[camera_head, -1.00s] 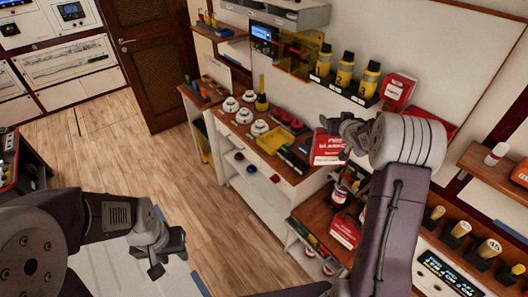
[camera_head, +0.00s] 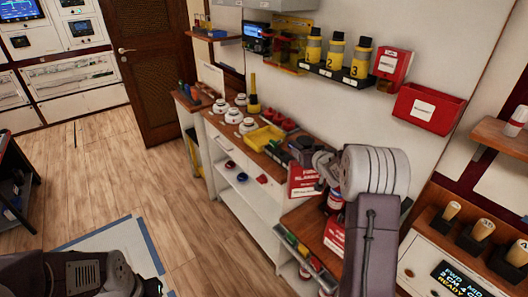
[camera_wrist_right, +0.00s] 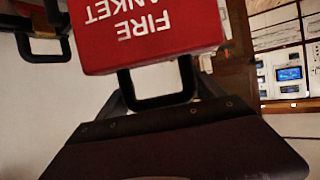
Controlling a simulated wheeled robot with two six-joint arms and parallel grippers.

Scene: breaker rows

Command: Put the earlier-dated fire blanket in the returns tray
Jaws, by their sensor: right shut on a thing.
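My right gripper (camera_head: 325,165) is shut on a red fire blanket pack (camera_head: 303,181) with white lettering, held by the right end of the long bench. In the right wrist view the red pack (camera_wrist_right: 150,35) fills the top middle, with the words "FIRE" and "BLANKET" upside down and partly cut off. A second red pack (camera_head: 334,236) stands below on the lower wooden shelf, partly behind my right arm. No date is readable on either. A red open tray (camera_head: 428,108) with a white label hangs on the wall; its label is too small to read. My left gripper is out of view.
A yellow tray (camera_head: 265,138), white domed detectors (camera_head: 233,115) and red items crowd the bench. Numbered yellow-black cylinders (camera_head: 335,50) stand on a wall rack beside a red box (camera_head: 393,66). Wooden-handled tools (camera_head: 482,229) stand at right.

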